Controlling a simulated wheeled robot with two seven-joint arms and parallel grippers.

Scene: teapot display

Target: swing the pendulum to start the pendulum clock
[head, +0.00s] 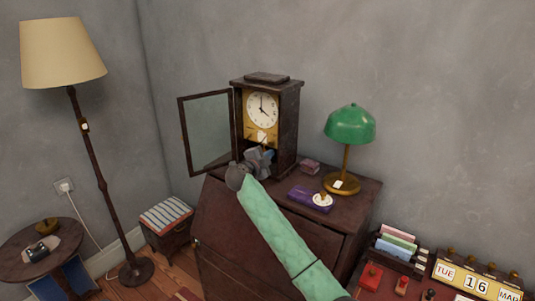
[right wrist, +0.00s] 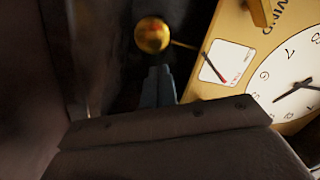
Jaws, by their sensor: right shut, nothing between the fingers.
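The pendulum clock (head: 290,120) stands upright on the dark desk, its glass door (head: 208,130) swung open to the left. Its white dial (head: 262,110) also shows in the right wrist view (right wrist: 290,88). The round gold pendulum bob (right wrist: 152,35) is in the dark lower case, with a thin rod running right from it in that view. My right gripper (head: 264,150) is at the clock's lower opening and hides the bob in the head view. In the right wrist view its shut, empty fingers (right wrist: 158,86) point at the bob, seemingly just short of it; contact is unclear. My left gripper is out of view.
The desk (head: 352,204) also bears a green lamp (head: 350,124), a purple box (head: 302,198) and a small box (head: 310,166) right of the clock. A white card (right wrist: 228,62) is on the clock's gold front. A floor lamp (head: 88,145) stands left.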

